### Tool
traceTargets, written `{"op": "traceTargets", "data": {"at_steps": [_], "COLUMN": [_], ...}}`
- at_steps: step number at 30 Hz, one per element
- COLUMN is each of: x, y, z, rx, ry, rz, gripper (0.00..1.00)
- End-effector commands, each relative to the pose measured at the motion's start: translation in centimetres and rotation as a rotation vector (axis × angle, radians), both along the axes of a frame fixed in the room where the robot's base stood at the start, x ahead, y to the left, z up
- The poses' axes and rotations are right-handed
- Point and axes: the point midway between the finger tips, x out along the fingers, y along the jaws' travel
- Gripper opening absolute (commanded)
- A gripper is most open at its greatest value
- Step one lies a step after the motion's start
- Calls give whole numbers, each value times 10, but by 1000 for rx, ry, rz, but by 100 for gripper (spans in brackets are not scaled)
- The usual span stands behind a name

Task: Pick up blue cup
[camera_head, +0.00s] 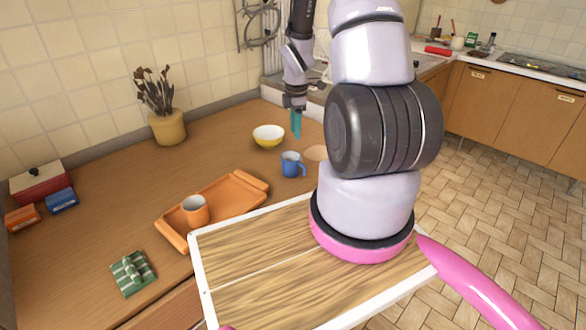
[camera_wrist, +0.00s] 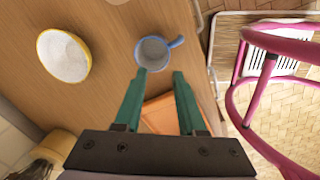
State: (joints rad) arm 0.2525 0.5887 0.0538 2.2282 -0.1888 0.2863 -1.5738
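The blue cup (camera_head: 291,164) stands upright on the wooden counter, its handle toward the right in the head view. In the wrist view the blue cup (camera_wrist: 153,53) is seen from above, just beyond the fingertips, with its handle to the upper right. My gripper (camera_head: 296,124) points down above the counter, behind and above the cup. In the wrist view my gripper (camera_wrist: 160,73) has its two green fingers apart with nothing held between them. The cup's near rim lies close to the left fingertip in that picture; whether they touch cannot be told.
A yellow bowl (camera_head: 268,136) stands left of and behind the cup. An orange tray (camera_head: 235,200) holds an orange cup (camera_head: 195,210). A potted plant (camera_head: 168,128), small boxes (camera_head: 62,200) and a green checked item (camera_head: 133,273) lie farther left. Counter around the blue cup is mostly bare.

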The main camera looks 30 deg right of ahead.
Motion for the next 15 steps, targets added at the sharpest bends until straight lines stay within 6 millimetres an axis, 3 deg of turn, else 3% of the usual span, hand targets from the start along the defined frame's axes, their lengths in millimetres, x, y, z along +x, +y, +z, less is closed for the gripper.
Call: {"op": "traceTargets", "data": {"at_steps": [1, 3, 15], "x": [-3, -5, -5], "y": [-2, -3, -4], "z": [-17, -32, -89], "rx": [3, 4, 7], "ry": [18, 31, 43], "rz": [44, 98, 153], "gripper": [40, 40, 40]}}
